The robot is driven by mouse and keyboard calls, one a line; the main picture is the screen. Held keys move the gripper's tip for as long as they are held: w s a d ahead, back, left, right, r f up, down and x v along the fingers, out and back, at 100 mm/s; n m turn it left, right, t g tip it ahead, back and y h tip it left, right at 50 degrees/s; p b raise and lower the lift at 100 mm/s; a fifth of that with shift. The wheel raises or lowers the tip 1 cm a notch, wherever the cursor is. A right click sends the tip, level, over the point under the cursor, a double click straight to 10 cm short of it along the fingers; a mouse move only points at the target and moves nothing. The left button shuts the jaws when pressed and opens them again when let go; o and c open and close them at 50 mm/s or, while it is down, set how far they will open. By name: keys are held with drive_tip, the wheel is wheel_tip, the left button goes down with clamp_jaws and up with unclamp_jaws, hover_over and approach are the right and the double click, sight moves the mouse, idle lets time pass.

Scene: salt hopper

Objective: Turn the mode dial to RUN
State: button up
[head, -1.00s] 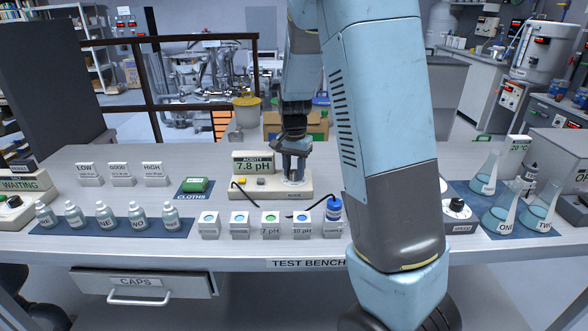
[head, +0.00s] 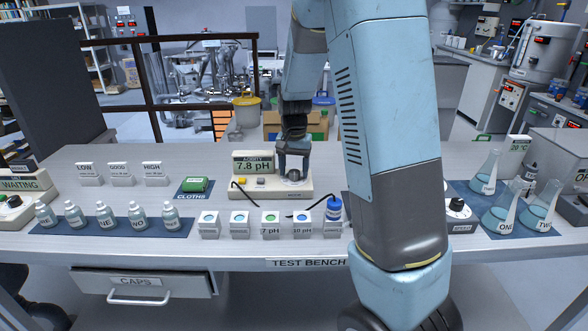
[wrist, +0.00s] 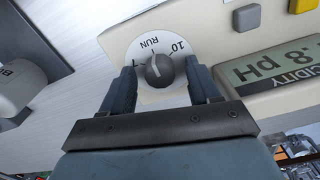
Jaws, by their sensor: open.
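The mode dial (wrist: 160,71) is a dark grey round knob on a white plate on the meter's right end. In the wrist view its plate reads 7, RUN and 10, and its pale pointer mark points towards the RUN lettering. My gripper (wrist: 162,88) is open, with one finger on each side of the knob and visible gaps between. In the head view my gripper (head: 294,177) reaches down over the dial and partly hides it. The cream acidity meter (head: 262,190) shows 7.8 pH.
Several labelled cups, including the green 7 pH cup (head: 270,225), line the bench front. Flasks (head: 503,212) stand at right. A grey and a yellow button (head: 260,182) sit on the meter, left of the dial.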

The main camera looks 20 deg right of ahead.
sight(294, 171)
drive_tip(key=shift+r, duration=0.1)
wheel_tip(294, 171, up, 14)
drive_tip(key=shift+f, duration=0.25)
idle(0.5)
drive_tip(key=s+r+n+t, duration=0.2)
drive_tip(key=s+r+n, duration=0.1)
drive_tip(key=s, duration=1.1)
drive_tip(key=s+a+r+n+t, duration=0.1)
drive_tip(key=s+r+n+t, duration=0.1)
drive_tip(key=s, duration=1.1)
drive_tip(key=shift+s+a+r+n+t, duration=0.2)
drive_tip(key=shift+s+r+n+t, duration=0.2)
drive_tip(key=shift+r+t, duration=0.35)
